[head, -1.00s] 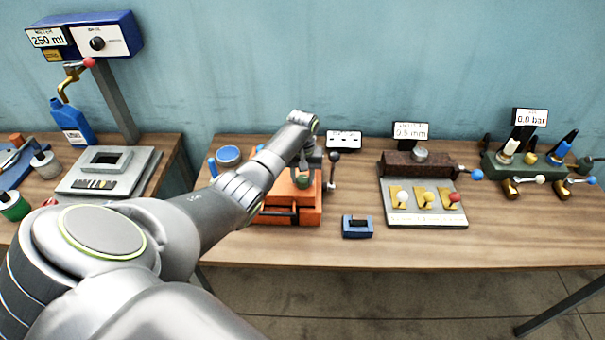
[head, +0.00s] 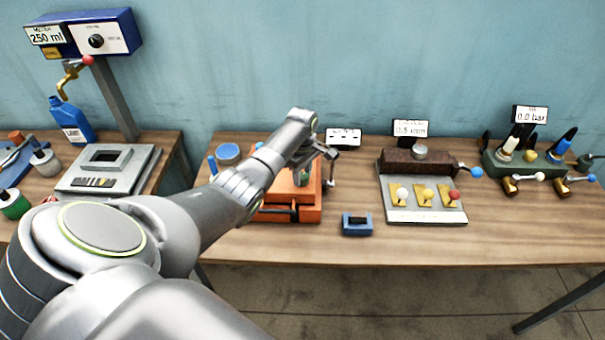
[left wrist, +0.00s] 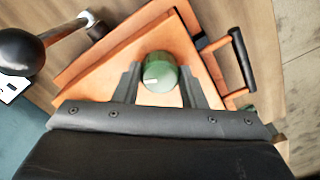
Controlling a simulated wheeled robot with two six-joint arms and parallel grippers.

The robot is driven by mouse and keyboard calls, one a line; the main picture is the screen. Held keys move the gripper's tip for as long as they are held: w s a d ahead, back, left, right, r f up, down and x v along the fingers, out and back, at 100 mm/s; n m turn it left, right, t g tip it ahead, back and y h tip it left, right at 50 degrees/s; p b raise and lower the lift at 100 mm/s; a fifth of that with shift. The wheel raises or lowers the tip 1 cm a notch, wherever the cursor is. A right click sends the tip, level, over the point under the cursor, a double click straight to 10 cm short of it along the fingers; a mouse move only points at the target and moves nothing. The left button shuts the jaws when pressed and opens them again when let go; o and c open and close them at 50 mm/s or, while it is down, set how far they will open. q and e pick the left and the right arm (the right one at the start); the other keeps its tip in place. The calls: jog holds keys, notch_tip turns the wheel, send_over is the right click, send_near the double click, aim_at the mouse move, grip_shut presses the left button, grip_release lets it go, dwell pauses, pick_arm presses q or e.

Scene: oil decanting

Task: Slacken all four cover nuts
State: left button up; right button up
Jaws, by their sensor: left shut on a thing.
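An orange box-like unit (head: 284,215) stands on the bench in the middle left of the head view. It also fills much of the left wrist view (left wrist: 100,65). A round green knob-like nut (left wrist: 160,72) with a white mark on top sits on it. My left gripper (left wrist: 160,90) has one finger on each side of this green nut and is shut on it. In the head view, my left gripper (head: 303,172) is over the orange unit, and my arm hides much of its top. Other nuts cannot be made out. My right gripper is out of view.
A lever with a black ball (left wrist: 18,52) stands close beside the gripper. A black handle (left wrist: 242,60) projects from the orange unit. A small blue block (head: 357,226) lies to the right, before a brown fixture (head: 400,162). Bench space between them is clear.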

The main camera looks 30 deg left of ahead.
pick_arm(q)
jog(key=n, duration=0.5)
dwell(0.6)
jog(key=o, duration=1)
jog(key=shift+a, duration=0.1)
